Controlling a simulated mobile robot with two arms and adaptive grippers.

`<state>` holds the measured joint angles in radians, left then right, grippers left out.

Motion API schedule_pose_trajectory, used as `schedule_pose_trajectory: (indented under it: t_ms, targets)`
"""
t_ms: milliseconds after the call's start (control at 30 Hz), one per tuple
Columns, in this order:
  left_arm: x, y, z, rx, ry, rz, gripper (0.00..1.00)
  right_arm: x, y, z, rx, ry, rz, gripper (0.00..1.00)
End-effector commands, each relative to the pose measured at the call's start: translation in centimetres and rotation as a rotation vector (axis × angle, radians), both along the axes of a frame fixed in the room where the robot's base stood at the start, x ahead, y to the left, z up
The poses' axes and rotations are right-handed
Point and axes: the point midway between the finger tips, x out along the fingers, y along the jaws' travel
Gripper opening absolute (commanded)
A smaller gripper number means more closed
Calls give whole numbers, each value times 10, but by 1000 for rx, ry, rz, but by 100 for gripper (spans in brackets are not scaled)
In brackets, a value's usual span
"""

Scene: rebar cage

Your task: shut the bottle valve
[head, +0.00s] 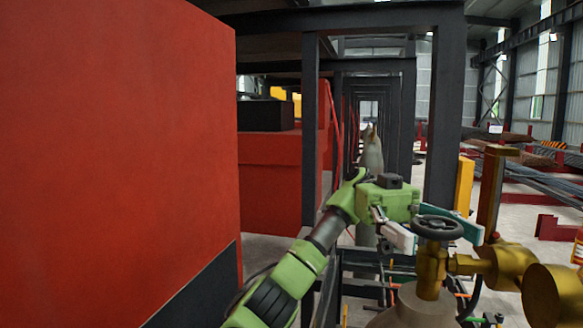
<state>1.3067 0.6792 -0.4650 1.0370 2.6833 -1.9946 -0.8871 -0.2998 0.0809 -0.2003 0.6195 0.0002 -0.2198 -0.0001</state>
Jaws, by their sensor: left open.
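A grey gas bottle (412,308) stands at the bottom of the head view, cut off by the frame edge. On it sits a brass valve (431,270) with a dark round handwheel (438,228) on top. My left arm comes in from the lower left, and my left gripper (436,231) is at the handwheel. Its fingers are open, one at the wheel's left side and one reaching behind it to the right. I cannot tell whether they touch the wheel. My right gripper is not in view.
Brass fittings (512,266) stick out from the valve to the right. A large red block (115,150) fills the left side. A dark steel post (444,120) and a yellow post (464,185) stand behind the bottle. Another bottle (372,155) stands farther back. Bars (548,175) lie at right.

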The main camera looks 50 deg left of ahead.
Motion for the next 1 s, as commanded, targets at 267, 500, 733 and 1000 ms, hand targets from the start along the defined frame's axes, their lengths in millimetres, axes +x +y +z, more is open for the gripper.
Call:
schedule_pose_trajectory:
  t_ms: [267, 500, 733, 1000]
  targets:
    - [-1, 0, 0, 0, 0, 84, 63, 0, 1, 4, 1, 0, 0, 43]
    - [0, 0, 0, -1, -1, 191, 63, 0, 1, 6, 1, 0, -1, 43]
    - [-1, 0, -2, 4, 1, 351, 63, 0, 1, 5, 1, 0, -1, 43]
    - [-1, 1, -3, 6, -1, 557, 63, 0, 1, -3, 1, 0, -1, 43]
